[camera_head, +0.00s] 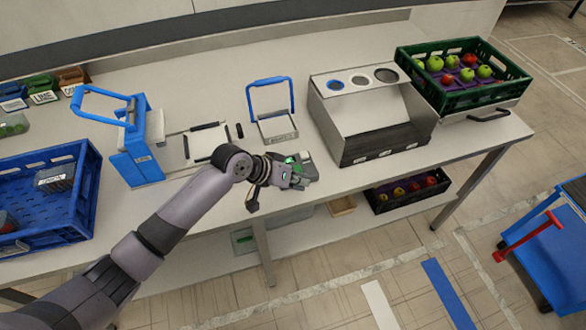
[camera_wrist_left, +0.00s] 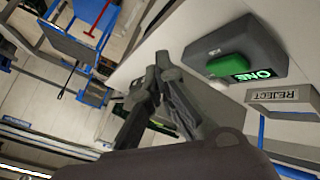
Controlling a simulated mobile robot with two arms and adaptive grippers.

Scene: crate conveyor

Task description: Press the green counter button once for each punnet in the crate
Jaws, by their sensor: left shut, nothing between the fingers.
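The green counter button (camera_wrist_left: 228,66) sits on a grey box (camera_wrist_left: 225,45) with a lit green display reading ONE. In the head view the button (camera_head: 291,160) is partly hidden behind my left gripper (camera_head: 298,181). My left gripper's fingers are shut and empty; in the wrist view the fingertips (camera_wrist_left: 163,62) are beside the box, apart from the button in the picture. The blue crate (camera_head: 87,190) at the left edge holds a dark labelled punnet (camera_head: 55,178) and part of another with red contents (camera_head: 6,222); the rest is cut off. My right gripper is not in view.
A blue-handled stand (camera_head: 277,128) labelled REJECT (camera_wrist_left: 285,97) stands behind the box. A blue holder (camera_head: 137,165) stands left of my arm. A metal bin unit (camera_head: 365,120) and a green crate of apples (camera_head: 478,97) stand to the right. A blue cart (camera_head: 555,255) is at lower right.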

